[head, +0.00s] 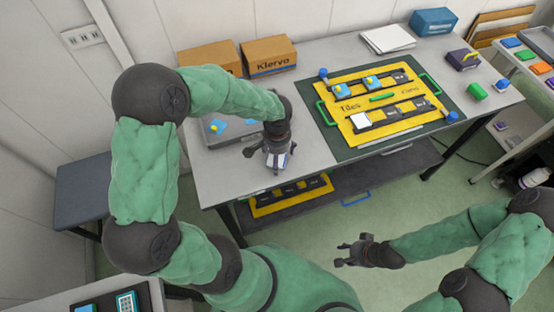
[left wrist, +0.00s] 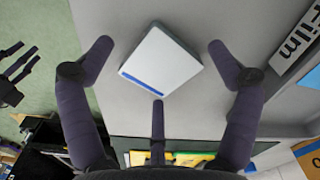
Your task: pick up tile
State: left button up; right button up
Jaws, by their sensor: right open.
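A white tile with a blue stripe along one edge (left wrist: 160,62) lies on the grey table in the left wrist view. My left gripper (left wrist: 160,50) is above it, its fingers spread around the tile with gaps on both sides. In the head view my left gripper (head: 270,158) is over the table's near edge and mostly hides that tile. My right gripper (head: 352,253) is open and empty, in front of the table and away from it.
A grey tray (head: 212,140) is left of my left gripper. Cardboard boxes (head: 268,56) stand at the back.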

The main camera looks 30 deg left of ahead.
pick_arm(q)
jog(key=c, duration=0.8)
jog(key=shift+c, duration=0.2)
